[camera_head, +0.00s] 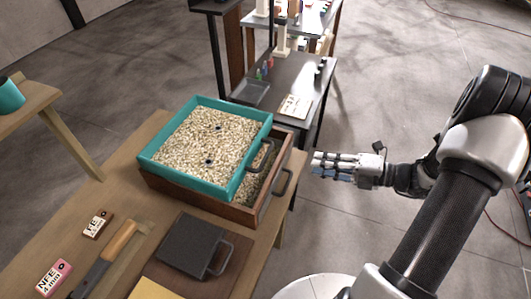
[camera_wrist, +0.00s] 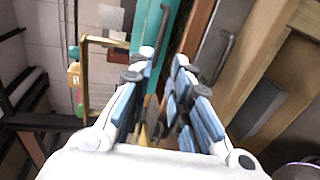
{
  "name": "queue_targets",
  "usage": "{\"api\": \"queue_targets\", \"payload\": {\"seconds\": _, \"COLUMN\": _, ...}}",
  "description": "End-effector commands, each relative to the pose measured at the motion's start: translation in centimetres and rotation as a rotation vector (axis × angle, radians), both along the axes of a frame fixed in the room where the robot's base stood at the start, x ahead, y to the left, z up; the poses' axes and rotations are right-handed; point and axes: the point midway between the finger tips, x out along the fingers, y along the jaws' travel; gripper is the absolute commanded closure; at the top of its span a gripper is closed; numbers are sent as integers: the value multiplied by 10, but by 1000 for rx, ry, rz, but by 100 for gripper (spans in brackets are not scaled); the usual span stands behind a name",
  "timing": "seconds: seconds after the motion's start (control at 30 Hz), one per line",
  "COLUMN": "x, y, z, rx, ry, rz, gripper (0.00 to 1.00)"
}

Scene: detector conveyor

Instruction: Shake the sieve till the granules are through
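The sieve (camera_head: 187,181) has a teal frame and is filled with pale granules (camera_head: 205,140), with a few dark spots among them. It sits over a brown wooden box (camera_head: 262,203), slightly offset, so granules show inside the box at the right. A dark handle (camera_head: 262,155) is on the sieve's right side, and another handle (camera_head: 283,180) is on the box. My gripper (camera_head: 316,164) is to the right of both, apart from them and empty. In the wrist view my gripper (camera_wrist: 164,60) has its fingers apart, with a teal edge (camera_wrist: 152,25) beyond.
The wooden bench (camera_head: 70,227) also holds a dark block with a handle (camera_head: 190,245), a wooden-handled tool (camera_head: 105,258) and two small labelled tags (camera_head: 53,278). A dark table (camera_head: 300,75) with a tray stands behind. Open floor (camera_head: 400,70) lies to the right.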

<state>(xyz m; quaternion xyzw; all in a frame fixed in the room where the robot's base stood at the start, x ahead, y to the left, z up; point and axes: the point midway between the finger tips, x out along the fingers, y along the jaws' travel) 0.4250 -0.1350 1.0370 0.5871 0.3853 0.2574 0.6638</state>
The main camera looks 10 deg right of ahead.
Motion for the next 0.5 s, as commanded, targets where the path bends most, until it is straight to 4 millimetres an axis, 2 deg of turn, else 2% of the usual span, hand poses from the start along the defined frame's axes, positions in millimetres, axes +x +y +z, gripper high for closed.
{"api": "queue_targets", "payload": {"seconds": 0.17, "x": 9, "y": 10, "z": -5, "rx": 14, "ry": 9, "rz": -8, "gripper": 81}}
{"api": "queue_targets", "payload": {"seconds": 0.5, "x": 48, "y": 67, "z": -21, "rx": 12, "ry": 8, "rz": -3, "gripper": 81}}
